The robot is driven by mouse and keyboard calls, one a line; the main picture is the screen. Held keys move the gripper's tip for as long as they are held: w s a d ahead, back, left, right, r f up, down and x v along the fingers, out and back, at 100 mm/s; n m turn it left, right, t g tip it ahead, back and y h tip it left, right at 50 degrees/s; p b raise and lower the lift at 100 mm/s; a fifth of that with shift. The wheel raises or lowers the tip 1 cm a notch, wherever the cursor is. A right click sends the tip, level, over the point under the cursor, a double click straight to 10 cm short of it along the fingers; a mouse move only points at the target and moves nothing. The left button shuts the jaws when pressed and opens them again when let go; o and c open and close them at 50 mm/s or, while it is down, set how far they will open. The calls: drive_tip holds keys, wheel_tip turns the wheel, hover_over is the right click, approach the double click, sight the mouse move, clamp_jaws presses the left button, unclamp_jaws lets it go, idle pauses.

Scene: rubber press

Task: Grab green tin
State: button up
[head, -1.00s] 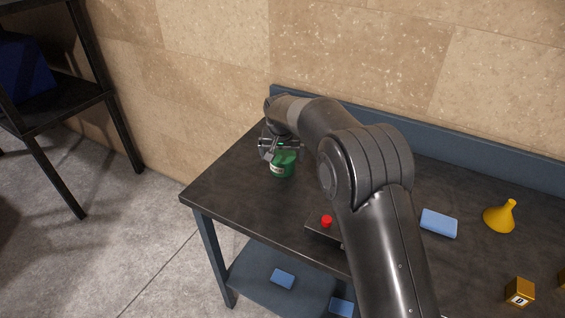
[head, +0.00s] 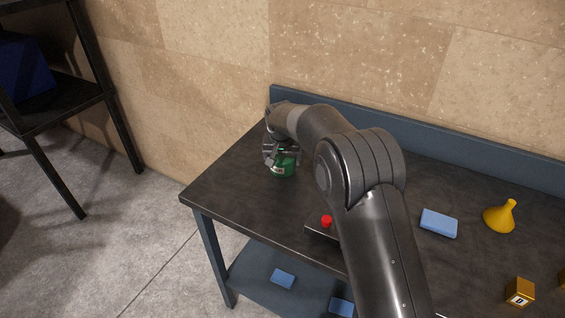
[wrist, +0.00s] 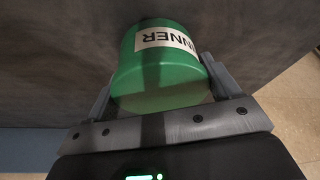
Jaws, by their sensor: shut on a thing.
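The green tin (head: 284,168) stands on the dark table top, near its left back part. In the wrist view the green tin (wrist: 162,68) shows a white label with dark letters ending in "NNER". My gripper (head: 281,160) is shut on the tin, with one finger on either side of it. In the wrist view my gripper (wrist: 158,92) has its fingers along the tin's sides. My gripper and arm hide part of the tin in the head view.
A red button (head: 326,221) on a dark box sits near the table's front edge. A blue block (head: 439,223), a yellow funnel (head: 499,216) and a yellow marked block (head: 519,292) stand to the right. A raised blue back edge (head: 440,148) borders the wall.

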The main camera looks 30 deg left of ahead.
drive_tip(key=shift+c, duration=1.4)
drive_tip(key=shift+r, duration=0.1)
